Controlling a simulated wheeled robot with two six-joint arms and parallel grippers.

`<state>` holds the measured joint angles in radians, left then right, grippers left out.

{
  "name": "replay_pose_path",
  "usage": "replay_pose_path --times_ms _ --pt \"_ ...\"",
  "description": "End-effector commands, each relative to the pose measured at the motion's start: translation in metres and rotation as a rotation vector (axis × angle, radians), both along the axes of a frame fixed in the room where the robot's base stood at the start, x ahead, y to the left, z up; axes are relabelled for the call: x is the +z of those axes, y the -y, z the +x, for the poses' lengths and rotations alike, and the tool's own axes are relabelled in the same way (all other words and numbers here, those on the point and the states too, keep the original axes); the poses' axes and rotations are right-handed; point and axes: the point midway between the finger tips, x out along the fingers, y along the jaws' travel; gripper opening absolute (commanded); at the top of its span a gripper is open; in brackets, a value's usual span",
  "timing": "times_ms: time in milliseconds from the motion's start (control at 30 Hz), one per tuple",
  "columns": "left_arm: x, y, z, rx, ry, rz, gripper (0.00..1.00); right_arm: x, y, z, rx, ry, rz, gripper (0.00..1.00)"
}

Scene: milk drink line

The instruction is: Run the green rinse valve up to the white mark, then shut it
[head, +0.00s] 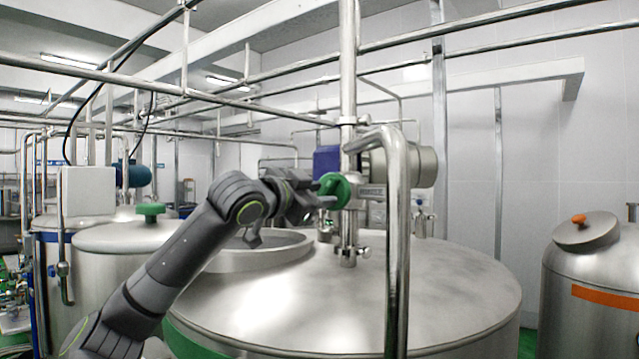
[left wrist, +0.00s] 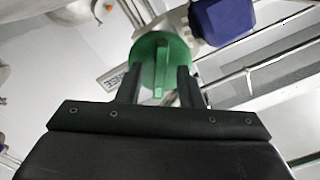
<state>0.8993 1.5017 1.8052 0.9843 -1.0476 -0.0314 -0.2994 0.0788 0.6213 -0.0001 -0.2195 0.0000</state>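The green rinse valve (head: 337,188) is a round knob on the steel pipework above the large tank. In the left wrist view the green knob (left wrist: 150,48) shows a raised rib across its face. My left gripper (head: 318,191) is at the knob, coming from the left. In the left wrist view its two dark fingers (left wrist: 157,76) stand on either side of the rib, with gaps between them and the rib. It is open. A pale plate with dark lettering (left wrist: 117,78) lies beside the knob, partly hidden. I cannot make out the white mark. My right gripper is not in view.
A blue box (head: 327,160) and a steel motor housing (head: 410,165) sit close to the valve. A bent steel pipe (head: 397,230) rises just right of it. The large tank's lid (head: 440,290) lies below. A smaller tank (head: 590,290) stands at the right.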

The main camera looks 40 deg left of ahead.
Motion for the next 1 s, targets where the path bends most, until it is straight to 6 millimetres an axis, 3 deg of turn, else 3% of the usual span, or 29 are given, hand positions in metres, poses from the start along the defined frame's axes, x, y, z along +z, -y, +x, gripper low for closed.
replay_pose_path --times_ms 400,667,1000 --pt "-0.0007 -0.0007 0.0063 0.001 -0.001 0.000 0.34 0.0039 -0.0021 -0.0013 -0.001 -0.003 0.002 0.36" --pt "-0.0006 -0.0006 0.0061 0.001 -0.001 0.000 0.01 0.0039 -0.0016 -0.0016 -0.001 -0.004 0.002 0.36" --pt "-0.0001 -0.0005 0.0060 0.001 -0.004 0.021 0.00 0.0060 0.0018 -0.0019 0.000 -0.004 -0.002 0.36"
